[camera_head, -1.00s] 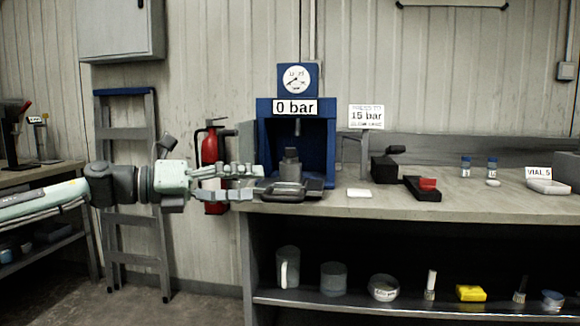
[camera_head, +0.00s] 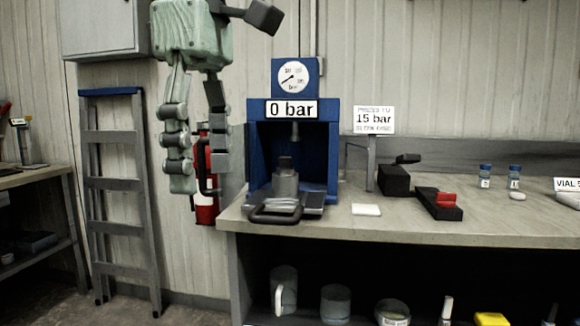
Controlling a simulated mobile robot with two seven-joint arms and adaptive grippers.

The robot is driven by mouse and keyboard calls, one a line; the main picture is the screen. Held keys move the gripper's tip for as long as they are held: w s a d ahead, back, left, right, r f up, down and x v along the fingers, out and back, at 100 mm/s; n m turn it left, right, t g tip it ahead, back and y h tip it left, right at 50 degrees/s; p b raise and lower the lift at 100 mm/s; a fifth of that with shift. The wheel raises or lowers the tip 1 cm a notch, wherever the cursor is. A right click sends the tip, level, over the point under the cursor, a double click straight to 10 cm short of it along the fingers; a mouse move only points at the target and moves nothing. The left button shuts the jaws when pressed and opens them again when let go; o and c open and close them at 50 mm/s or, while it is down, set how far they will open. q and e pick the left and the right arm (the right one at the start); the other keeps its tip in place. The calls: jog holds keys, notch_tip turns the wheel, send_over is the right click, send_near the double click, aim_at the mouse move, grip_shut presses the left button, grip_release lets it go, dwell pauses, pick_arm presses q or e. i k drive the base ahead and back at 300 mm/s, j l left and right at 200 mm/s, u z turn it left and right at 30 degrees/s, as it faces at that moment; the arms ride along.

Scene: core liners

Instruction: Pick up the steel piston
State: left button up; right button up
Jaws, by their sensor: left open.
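The steel piston (camera_head: 286,181) looks like a grey cylinder with a narrower dark top. It stands upright inside the blue press (camera_head: 257,150), on the press's low base, below the ram (camera_head: 295,133). A gauge and a "0 bar" sign sit on the press. My left gripper (camera_head: 203,180) hangs with its fingers pointing down, left of the press and in front of the fire extinguisher. It is open and empty, with a gap between its fingers, apart from the piston. My right gripper is not in view.
A dark looped handle (camera_head: 275,215) sticks out at the bench's front edge before the press. A ladder (camera_head: 118,190) leans at left.

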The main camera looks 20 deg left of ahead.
aim_at(285, 168)
jog(key=i+j, duration=0.2)
jog(key=i, duration=0.3)
jog(key=i+j, duration=0.15)
jog(key=i, duration=0.35)
jog(key=i+j, duration=0.2)
jog(key=i, duration=0.3)
